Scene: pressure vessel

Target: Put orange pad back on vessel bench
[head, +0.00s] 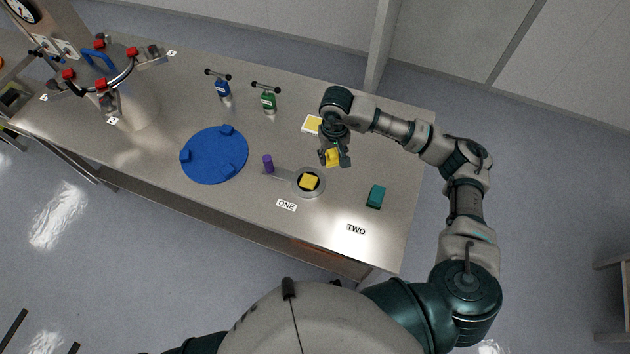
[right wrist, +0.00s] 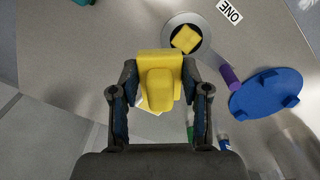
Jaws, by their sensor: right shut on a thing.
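My right gripper (head: 335,158) is over the right half of the metal bench (head: 250,215). It is shut on a yellow piece (right wrist: 160,85), which sits between the two dark fingers in the right wrist view. The held piece also shows below the fingers in the head view (head: 333,157). I cannot tell whether it touches the bench. I see no clearly orange pad. Another yellow block (head: 309,182) lies in a round grey dish (head: 299,191), near the label ONE (head: 286,205). A white-edged yellow pad (head: 311,124) lies behind the gripper, partly hidden by my arm. My left gripper is not in view.
A teal block (head: 376,196) stands right of the dish, near the label TWO (head: 356,229). A purple cylinder (head: 268,163), a blue disc (head: 214,155) and blue (head: 222,88) and green (head: 268,102) handled tools are leftward. The vessel (head: 135,105) stands at far left.

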